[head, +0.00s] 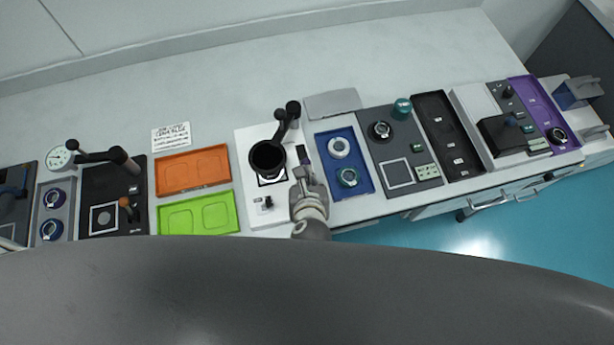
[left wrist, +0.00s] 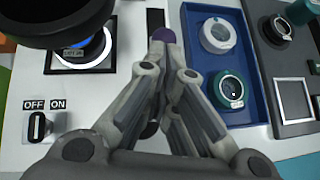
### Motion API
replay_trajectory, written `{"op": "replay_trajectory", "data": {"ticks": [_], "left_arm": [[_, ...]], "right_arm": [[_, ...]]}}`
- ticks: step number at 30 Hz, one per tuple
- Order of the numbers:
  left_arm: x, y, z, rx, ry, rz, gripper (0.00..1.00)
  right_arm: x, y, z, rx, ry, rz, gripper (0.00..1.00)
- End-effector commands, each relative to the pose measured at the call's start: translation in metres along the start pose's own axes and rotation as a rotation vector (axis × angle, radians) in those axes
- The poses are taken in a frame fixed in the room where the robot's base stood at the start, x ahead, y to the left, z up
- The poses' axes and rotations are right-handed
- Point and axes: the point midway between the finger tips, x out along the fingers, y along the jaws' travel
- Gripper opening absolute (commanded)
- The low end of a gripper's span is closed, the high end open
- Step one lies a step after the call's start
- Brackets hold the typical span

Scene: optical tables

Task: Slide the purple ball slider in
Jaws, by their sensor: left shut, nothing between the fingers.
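The purple ball (left wrist: 163,34) of the slider shows in the left wrist view, just beyond my left gripper's fingertips (left wrist: 163,52). A dark slot (left wrist: 155,17) runs behind it on the white panel. The fingertips are shut and empty, very close to the ball; I cannot tell whether they touch it. In the head view my left gripper (head: 303,174) is over the right side of the white panel (head: 246,150), below the dark slot (head: 301,153). The ball is hard to make out there. My right gripper is not in view.
An OFF/ON switch (left wrist: 38,126) is at the panel's lower left. A blue tray (head: 358,184) with two round parts lies close on the right. Orange (head: 192,185) and green trays lie left.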

Motion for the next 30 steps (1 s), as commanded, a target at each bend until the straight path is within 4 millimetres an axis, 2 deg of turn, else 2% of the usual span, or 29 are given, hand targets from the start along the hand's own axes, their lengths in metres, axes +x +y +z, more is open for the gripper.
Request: {"op": "replay_trajectory", "data": {"ticks": [5, 12, 18, 30], "left_arm": [[0.007, 0.002, 0.013, 0.005, -0.002, 0.001, 0.00], [0.030, 0.008, 0.030, 0.005, -0.003, 0.002, 0.00], [0.039, 0.010, 0.032, 0.001, -0.001, 0.002, 0.00], [0.037, 0.011, 0.033, 0.001, -0.001, 0.002, 0.00]], "right_arm": [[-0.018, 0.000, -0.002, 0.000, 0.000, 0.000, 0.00], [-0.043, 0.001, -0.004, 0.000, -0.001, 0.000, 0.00], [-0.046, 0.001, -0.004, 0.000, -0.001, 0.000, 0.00], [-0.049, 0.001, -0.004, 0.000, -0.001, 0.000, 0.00]]}}
